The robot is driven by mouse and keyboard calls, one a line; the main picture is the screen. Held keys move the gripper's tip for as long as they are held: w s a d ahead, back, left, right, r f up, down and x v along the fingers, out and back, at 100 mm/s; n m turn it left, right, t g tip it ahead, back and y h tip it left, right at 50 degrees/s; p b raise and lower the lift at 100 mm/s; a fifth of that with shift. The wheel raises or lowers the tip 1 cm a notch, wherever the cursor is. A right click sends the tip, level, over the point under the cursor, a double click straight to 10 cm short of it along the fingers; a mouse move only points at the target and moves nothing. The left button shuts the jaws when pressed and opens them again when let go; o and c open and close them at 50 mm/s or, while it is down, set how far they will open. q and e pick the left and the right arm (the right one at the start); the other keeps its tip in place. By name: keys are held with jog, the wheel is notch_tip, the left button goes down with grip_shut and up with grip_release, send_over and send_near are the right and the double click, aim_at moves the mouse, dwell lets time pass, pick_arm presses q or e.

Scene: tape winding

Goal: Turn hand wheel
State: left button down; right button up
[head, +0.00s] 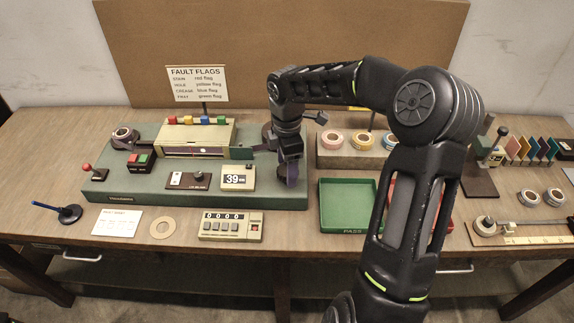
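The winding machine stands on a green base (250,192) at the left of the table. A tape reel (124,137) is at its left end, and dark purple tape runs through the cream housing (178,136) toward the right end. My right arm comes in from the right, and my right gripper (289,166) points down at the right end of the base. A dark purple-grey rounded part shows right at the fingers. The hand wheel is not clearly seen; my gripper and wrist cover that spot. I cannot tell whether the fingers grip anything. My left gripper is not in view.
A counter display reading 39 (238,178) stands just left of my gripper. A green PASS tray (346,206) is to the right. Tape rolls sit on a stand (345,157) behind it. A FAULT FLAGS sign (197,84) stands at the back. My arm hides part of a red tray.

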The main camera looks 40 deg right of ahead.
jog(key=c, duration=1.2)
jog(key=shift+m, duration=0.4)
jog(key=m+b, duration=0.2)
jog(key=m, duration=0.2)
jog(key=m+b, duration=0.1)
jog(key=m, duration=0.3)
jog(key=shift+m, duration=0.3)
jog(key=o, duration=1.4)
